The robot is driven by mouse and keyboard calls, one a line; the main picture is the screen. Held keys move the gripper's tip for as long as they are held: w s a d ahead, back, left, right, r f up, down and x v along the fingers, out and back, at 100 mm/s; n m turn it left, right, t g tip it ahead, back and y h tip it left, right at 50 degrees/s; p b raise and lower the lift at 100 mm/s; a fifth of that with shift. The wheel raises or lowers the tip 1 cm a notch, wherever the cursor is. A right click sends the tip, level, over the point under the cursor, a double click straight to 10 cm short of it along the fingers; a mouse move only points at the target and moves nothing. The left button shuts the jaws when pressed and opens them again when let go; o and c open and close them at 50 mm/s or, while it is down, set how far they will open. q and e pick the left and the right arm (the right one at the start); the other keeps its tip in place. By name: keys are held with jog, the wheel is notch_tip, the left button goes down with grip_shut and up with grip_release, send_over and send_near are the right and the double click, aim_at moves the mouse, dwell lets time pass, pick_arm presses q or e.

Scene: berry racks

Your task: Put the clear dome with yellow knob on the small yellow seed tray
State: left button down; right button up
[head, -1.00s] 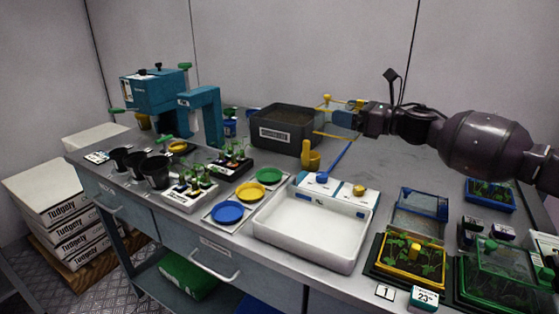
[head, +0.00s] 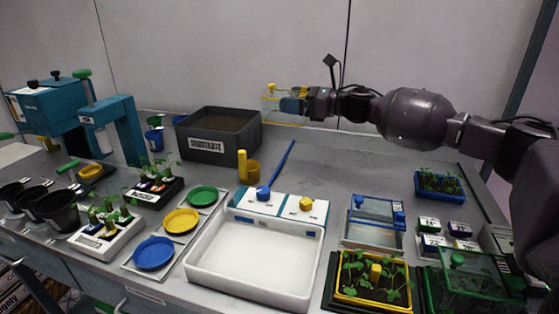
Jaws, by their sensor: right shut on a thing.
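The clear dome with yellow edges (head: 268,107) is held in the air near the back wall, by the right end of the substrate box. Its yellow knob (head: 271,86) shows on its top. My left gripper is not in view.
A blue-edged clear cover (head: 375,222) stands behind the yellow tray, and a green-edged dome (head: 470,278) stands to its right. A white basin (head: 255,290) is to its left. The substrate box (head: 215,148) is at the back. Bare bench (head: 345,170) lies in the middle.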

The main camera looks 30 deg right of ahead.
notch_tip(320, 180, down, 16)
jog(key=shift+w+f+b, duration=0.1)
jog(key=shift+f+b, duration=0.1)
jog(key=shift+b, duration=0.95)
jog(key=shift+f, duration=0.3)
jog(key=o, duration=0.6)
